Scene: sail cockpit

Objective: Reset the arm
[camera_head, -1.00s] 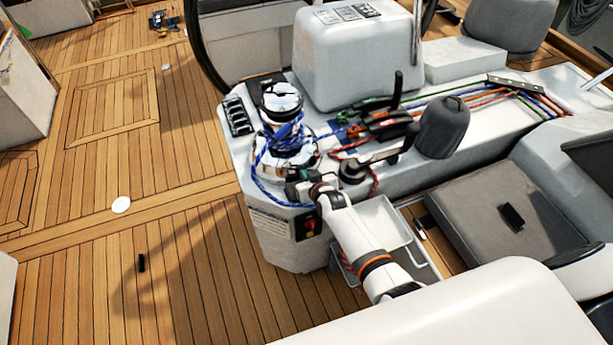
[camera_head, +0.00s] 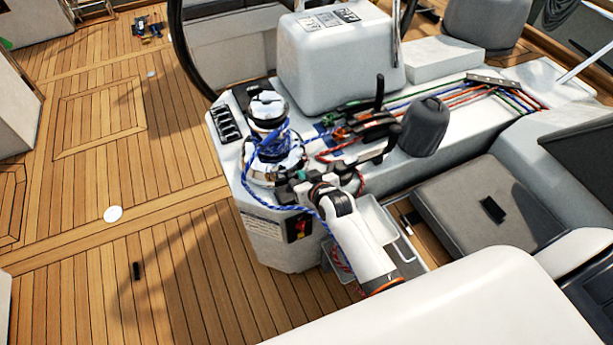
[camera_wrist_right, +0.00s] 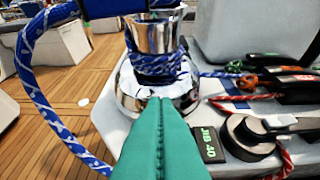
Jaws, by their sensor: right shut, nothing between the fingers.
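My right arm comes in from the bottom right in the head view. My right gripper (camera_head: 290,182) is beside the chrome winch (camera_head: 272,150), at its near right side. In the right wrist view the green fingers (camera_wrist_right: 160,125) are pressed together, with nothing between them, and point at the winch drum (camera_wrist_right: 155,45). A blue rope (camera_wrist_right: 40,80) is wrapped round the drum, and a loop of it hangs at the left of that view. In the head view the rope (camera_head: 318,212) runs down past my gripper. My left gripper is not in view.
A second, smaller black winch with a handle (camera_head: 370,160) stands just right of my gripper. Rope clutches (camera_head: 360,125), a grey-covered winch (camera_head: 424,127) and a white bin (camera_head: 375,222) are close by. The teak deck (camera_head: 180,260) at left is mostly clear.

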